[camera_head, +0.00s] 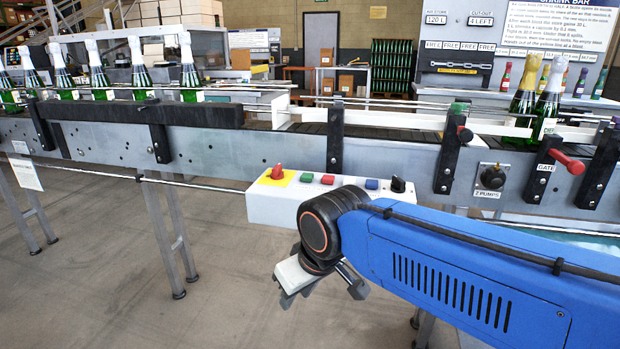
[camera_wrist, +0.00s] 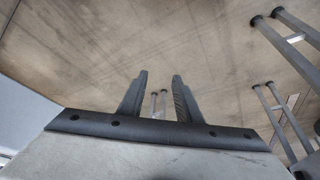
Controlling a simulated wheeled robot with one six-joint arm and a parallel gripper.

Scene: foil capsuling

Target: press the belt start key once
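A white control box (camera_head: 262,207) is fixed at the front of the conveyor. Along its top are a red mushroom knob (camera_head: 278,171) on a yellow plate, a green key (camera_head: 306,178), a red key (camera_head: 327,180), a blue key (camera_head: 372,184) and a black knob (camera_head: 397,185). No lettering by the keys is readable, so which one starts the belt is not labelled visibly. My gripper (camera_head: 322,290) hangs in front of and below the box, apart from it. In the wrist view its two fingers (camera_wrist: 158,95) stand apart with nothing between them. My wrist hides the box's lower middle.
The conveyor (camera_head: 230,150) runs across the view, with several green bottles (camera_head: 100,78) at left and foil-topped bottles (camera_head: 522,100) at right. A red gate handle (camera_head: 566,161) and a black pumps knob (camera_head: 492,177) lie to the right. Floor below my gripper is clear around the legs.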

